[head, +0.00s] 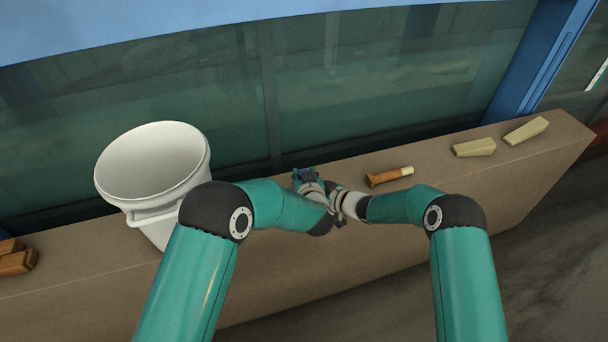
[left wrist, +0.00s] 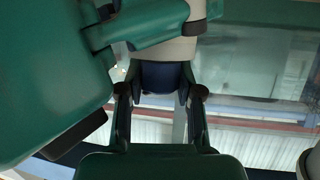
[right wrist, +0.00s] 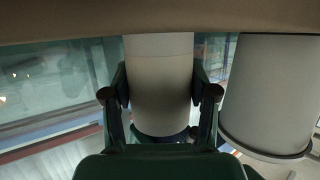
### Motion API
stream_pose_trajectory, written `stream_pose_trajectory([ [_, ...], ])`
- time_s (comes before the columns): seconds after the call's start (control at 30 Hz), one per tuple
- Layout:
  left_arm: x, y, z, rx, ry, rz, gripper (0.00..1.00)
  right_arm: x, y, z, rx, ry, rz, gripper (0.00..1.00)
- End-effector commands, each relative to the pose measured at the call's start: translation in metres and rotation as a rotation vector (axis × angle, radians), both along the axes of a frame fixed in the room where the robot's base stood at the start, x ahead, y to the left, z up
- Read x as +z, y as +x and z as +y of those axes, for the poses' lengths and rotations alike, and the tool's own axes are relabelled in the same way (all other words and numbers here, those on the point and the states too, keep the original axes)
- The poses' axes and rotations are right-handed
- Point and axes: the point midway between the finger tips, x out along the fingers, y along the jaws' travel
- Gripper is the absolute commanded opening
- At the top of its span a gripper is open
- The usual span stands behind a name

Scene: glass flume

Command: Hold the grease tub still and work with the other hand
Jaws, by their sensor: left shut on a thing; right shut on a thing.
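The grease tub (right wrist: 160,80) is a pale beige cylinder with a dark blue top, upright on the ledge. My right gripper (right wrist: 159,93) is shut on its pale body, one finger on each side. My left gripper (left wrist: 160,92) is shut on the dark blue top (left wrist: 160,77). In the head view the two grippers meet around the tub near the middle of the ledge, and they hide most of it. A bit of blue (head: 305,174) shows there beside my left gripper.
A white bucket (head: 150,165) stands left of the tub. A brush with a brown handle (head: 385,178) lies to the right, then two pale wedge blocks (head: 474,148) (head: 526,131). Brown blocks (head: 16,262) sit at the far left. The glass wall (head: 370,85) rises behind the ledge (head: 420,232).

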Motion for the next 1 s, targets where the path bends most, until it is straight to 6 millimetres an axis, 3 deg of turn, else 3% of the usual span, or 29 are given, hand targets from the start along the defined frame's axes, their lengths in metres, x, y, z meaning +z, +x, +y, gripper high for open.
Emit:
stream_pose_trajectory([
  [0.17,0.0013,0.0012,0.0008,0.0,0.0,-0.004,0.01,-0.0004,-0.0016,0.0016,0.006,-0.001,-0.001,0.17],
  [0.2,0.0014,0.0013,0.0008,0.0,0.0,-0.004,0.4,-0.0005,-0.0015,0.0015,0.006,-0.001,-0.001,0.17],
  [0.33,0.001,0.0009,0.0006,0.0,-0.001,-0.003,0.62,-0.0005,-0.0012,0.0012,0.004,0.0,0.0,0.17],
  [1.0,0.0007,0.0013,0.0015,-0.058,0.0,-0.002,0.62,-0.0002,0.0,-0.0003,0.0,-0.001,0.001,0.17],
])
